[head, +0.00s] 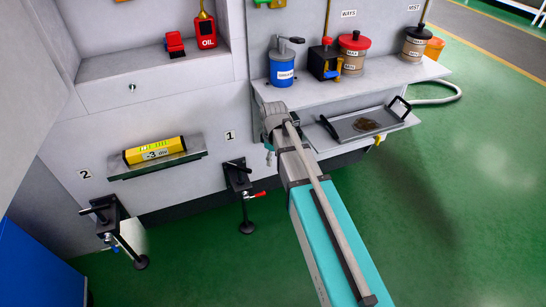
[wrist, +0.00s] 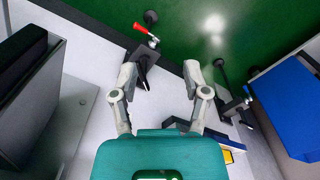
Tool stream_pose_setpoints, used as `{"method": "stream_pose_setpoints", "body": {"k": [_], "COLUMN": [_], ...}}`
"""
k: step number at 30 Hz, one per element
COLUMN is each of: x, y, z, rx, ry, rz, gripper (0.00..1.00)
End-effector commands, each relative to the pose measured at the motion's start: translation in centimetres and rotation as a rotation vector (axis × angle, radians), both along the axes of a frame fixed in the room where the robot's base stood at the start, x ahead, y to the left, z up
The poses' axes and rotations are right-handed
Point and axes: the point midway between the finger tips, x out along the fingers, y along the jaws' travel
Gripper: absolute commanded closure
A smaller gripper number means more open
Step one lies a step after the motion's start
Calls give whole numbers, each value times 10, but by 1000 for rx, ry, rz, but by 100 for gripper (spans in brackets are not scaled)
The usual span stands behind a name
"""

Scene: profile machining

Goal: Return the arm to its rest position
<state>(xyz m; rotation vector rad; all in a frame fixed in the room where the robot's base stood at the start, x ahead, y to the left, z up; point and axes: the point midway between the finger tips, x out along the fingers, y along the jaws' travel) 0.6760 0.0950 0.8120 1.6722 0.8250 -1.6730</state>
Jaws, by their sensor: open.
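My gripper (wrist: 161,78) is open in the wrist view, its two pale grey fingers apart with nothing between them. Beyond the fingers are the pale machine front and the green floor. In the head view my arm reaches from the bottom edge up to the shelves, and its grey joint sits at the front edge of the upper shelf (head: 340,88). Whether my arm touches the shelf cannot be told.
A yellow level (head: 155,150) lies on a ledge left of my arm. Two black clamps, one with a red handle (head: 238,178) and one with a blue (head: 108,220), stick out below. A metal tray (head: 365,124) sits right of my arm. Green floor is open at right.

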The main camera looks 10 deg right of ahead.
Motion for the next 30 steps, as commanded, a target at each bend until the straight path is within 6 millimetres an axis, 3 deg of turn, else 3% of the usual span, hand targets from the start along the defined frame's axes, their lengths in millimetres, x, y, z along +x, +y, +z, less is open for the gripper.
{"method": "stream_pose_setpoints", "body": {"k": [8,14,20,30], "x": [0,-11,-44,-116], "y": [0,-8,-33,-80], "z": [0,10,37,89], "rx": [0,0,0,0], "ry": [0,0,0,0], "rz": [1,-60,-258,-731], "gripper": [40,40,40,40]}}
